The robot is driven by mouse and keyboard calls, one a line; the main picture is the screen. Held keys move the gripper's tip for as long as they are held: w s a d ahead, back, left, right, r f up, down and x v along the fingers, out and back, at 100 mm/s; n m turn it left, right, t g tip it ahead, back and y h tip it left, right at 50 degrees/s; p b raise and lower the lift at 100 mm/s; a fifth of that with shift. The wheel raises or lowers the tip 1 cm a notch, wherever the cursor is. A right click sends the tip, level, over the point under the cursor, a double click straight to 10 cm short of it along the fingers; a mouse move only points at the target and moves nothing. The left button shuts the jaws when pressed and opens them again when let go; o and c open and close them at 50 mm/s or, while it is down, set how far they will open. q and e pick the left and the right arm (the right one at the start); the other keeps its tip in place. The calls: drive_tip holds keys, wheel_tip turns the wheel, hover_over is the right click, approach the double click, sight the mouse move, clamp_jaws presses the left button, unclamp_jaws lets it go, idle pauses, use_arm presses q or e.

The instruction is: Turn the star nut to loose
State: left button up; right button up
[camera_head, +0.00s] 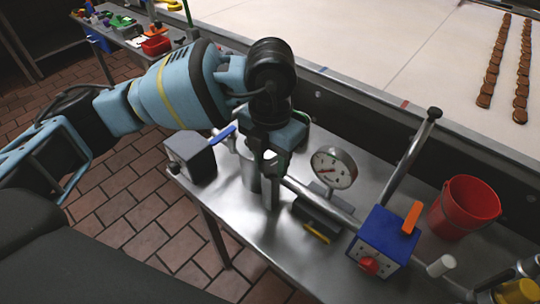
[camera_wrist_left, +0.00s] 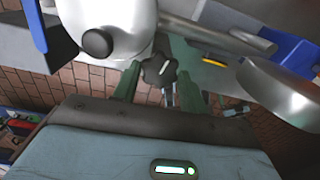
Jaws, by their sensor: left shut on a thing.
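The star nut (camera_wrist_left: 159,70) is a black lobed knob with a short white mark on it. It shows in the left wrist view between the two green fingers of my left gripper (camera_wrist_left: 157,83), which is shut on it. In the head view my left gripper (camera_head: 267,150) points down over the pipework on the steel bench, and the nut is hidden behind it. A shiny rounded metal body (camera_wrist_left: 108,25) with a dark round cap stands beside the nut in the wrist view.
A pressure gauge (camera_head: 333,169), a blue box (camera_head: 385,240) with an orange lever and red knob, and a red bucket (camera_head: 465,206) stand to the right on the bench (camera_head: 245,222). A grey box (camera_head: 190,157) is at left. A conveyor (camera_head: 400,45) with biscuits lies behind.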

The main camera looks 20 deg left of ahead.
sight(270, 166)
idle(0.3)
use_arm(q)
drive_tip(key=o, duration=1)
drive_tip(key=shift+c, duration=0.2)
drive_tip(key=shift+r, duration=0.15)
wheel_tip(270, 166, up, 8)
drive_tip(key=shift+f, duration=0.2)
drive_tip(key=shift+f, duration=0.1)
